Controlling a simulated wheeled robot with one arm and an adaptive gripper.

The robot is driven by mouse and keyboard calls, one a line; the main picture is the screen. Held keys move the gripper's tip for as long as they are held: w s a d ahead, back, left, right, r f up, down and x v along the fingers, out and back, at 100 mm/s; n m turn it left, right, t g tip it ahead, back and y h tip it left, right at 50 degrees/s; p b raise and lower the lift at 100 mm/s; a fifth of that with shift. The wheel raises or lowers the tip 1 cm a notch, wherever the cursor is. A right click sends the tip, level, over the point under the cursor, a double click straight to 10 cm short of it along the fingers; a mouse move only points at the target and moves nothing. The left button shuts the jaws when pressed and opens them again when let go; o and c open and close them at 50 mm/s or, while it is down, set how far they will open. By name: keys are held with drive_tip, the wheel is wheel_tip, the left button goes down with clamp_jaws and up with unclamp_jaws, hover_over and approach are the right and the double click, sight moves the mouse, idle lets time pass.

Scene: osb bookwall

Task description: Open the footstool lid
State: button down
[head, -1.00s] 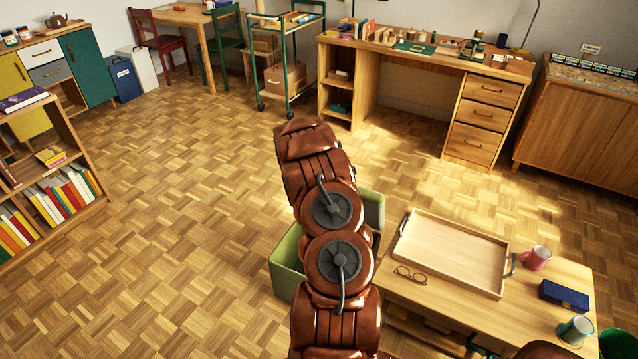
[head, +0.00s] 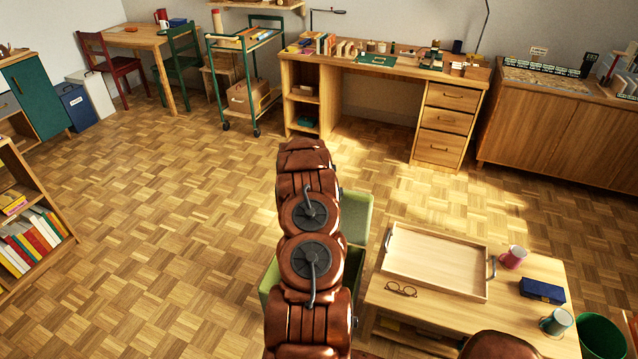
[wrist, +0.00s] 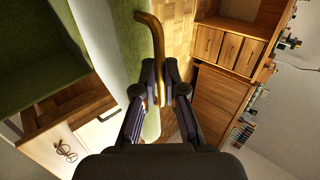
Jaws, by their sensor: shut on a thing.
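The green footstool (head: 268,279) stands left of the low table, mostly hidden behind my arm in the head view. Its light green lid (head: 357,214) stands raised at its far right side, partly covered by my arm. In the wrist view, a pale green panel edge of the lid (wrist: 107,40) runs beside my gripper, with a darker green surface (wrist: 28,50) at the left. My gripper (wrist: 163,98) is shut on a curved brass-coloured handle (wrist: 157,40) next to the pale panel. In the head view my gripper is hidden behind my arm.
A low table (head: 415,312) stands close on the right, with a wooden tray (head: 435,262), glasses (head: 401,289), two mugs and a blue box (head: 542,290). A bookshelf (head: 40,225) is at the left. The parquet floor (head: 170,220) is clear between.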

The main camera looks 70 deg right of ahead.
drive_tip(key=shift+s+d+r, duration=0.1)
drive_tip(key=shift+d+r, duration=0.1)
drive_tip(key=shift+r, duration=0.05)
drive_tip(key=c, duration=1.5)
unclamp_jaws()
drive_tip(key=shift+s, duration=0.1)
drive_tip(key=shift+o, duration=1.3)
drive_tip(key=shift+a, duration=0.1)
drive_tip(key=shift+f, duration=0.1)
drive_tip(key=w+v, duration=0.1)
drive_tip(key=v, duration=1.1)
drive_tip(key=shift+s, duration=0.5)
